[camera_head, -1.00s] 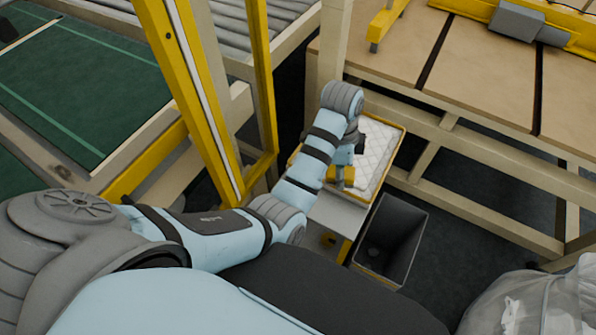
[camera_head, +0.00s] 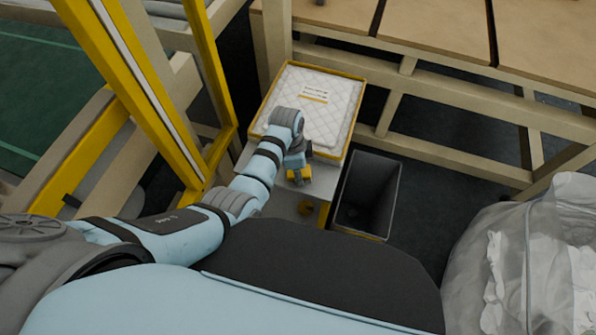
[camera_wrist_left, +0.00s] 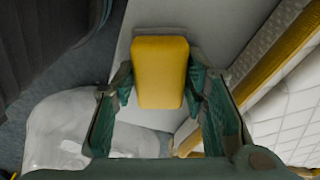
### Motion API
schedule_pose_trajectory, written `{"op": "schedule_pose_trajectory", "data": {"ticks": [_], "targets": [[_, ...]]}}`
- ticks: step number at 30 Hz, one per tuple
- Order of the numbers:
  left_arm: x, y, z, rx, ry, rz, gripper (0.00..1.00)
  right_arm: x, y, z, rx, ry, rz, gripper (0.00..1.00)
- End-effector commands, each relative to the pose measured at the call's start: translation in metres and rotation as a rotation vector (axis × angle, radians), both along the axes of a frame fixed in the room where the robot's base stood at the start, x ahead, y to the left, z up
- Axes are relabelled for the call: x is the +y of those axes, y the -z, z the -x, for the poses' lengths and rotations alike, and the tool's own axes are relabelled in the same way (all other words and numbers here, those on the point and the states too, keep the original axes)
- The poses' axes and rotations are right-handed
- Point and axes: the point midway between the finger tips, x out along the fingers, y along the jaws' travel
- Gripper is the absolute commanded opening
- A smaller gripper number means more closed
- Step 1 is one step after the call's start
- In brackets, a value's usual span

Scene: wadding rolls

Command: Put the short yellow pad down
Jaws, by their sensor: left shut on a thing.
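The short yellow pad (camera_wrist_left: 160,72) is between the fingers of my left gripper (camera_wrist_left: 160,85), which is shut on it. In the head view the pad (camera_head: 299,176) shows as a small yellow block under my left gripper (camera_head: 298,172). It is over the grey top of a small stand (camera_head: 280,204), in front of the quilted tray. I cannot tell whether the pad touches that surface. My right gripper is not in view.
A yellow-rimmed tray (camera_head: 355,104) with a white quilted sheet (camera_head: 318,105) and a label lies just behind. A dark open bin (camera_head: 369,195) stands to its right. A clear bag (camera_head: 500,265) of white stuff is at the lower right. A yellow post (camera_head: 140,85) rises at left.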

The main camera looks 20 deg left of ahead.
Motion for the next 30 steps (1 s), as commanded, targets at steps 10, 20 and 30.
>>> {"op": "schedule_pose_trajectory", "data": {"ticks": [10,20,30], "targets": [[0.000,0.001,0.000,0.000,0.000,0.000,0.57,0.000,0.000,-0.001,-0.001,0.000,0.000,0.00],[0.000,0.000,0.000,0.000,0.000,0.000,0.60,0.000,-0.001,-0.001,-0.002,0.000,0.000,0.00],[0.007,-0.066,0.001,-0.005,-0.001,0.000,0.60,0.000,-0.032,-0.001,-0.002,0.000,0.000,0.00]]}}
